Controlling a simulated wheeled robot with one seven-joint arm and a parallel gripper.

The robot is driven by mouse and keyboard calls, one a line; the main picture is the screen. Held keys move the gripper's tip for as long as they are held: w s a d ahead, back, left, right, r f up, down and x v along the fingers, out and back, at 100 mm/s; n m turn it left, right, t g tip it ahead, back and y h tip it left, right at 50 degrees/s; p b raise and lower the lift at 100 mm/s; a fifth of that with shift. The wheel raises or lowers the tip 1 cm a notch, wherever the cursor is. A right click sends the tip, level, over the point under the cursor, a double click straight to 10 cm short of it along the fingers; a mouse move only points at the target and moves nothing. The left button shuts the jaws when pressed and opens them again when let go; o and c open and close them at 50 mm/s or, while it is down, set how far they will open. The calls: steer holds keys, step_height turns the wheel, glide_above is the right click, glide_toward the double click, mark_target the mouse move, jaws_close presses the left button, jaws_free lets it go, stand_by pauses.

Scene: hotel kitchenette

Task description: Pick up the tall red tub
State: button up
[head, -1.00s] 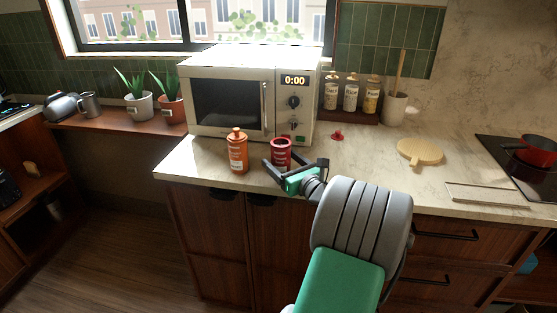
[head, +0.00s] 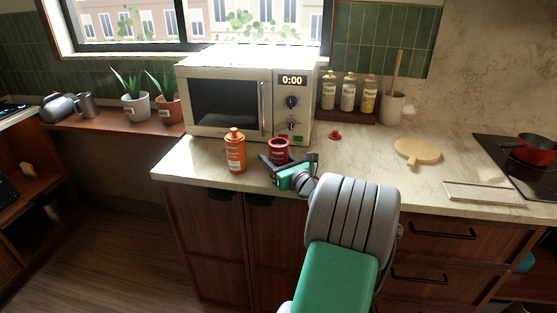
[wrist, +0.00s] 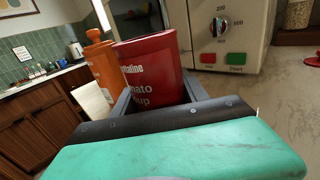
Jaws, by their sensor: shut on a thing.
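The tall red tub (head: 279,150) stands near the front edge of the counter, before the microwave, with its dark open-looking top showing in the head view. It also fills the middle of the wrist view (wrist: 152,65), slightly tilted in that picture, with white lettering on its side. My gripper (head: 284,166) is shut on the tub, with a finger on either side of it. The tub's lower part is hidden behind my gripper. I cannot tell whether its base touches the counter.
An orange bottle (head: 235,153) stands close to the left of the tub. The microwave (head: 210,105) is right behind. A small red object (head: 335,135) lies to the right, with a round wooden board (head: 418,150) beyond. The counter between them is mostly clear.

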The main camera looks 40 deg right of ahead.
jaws_close()
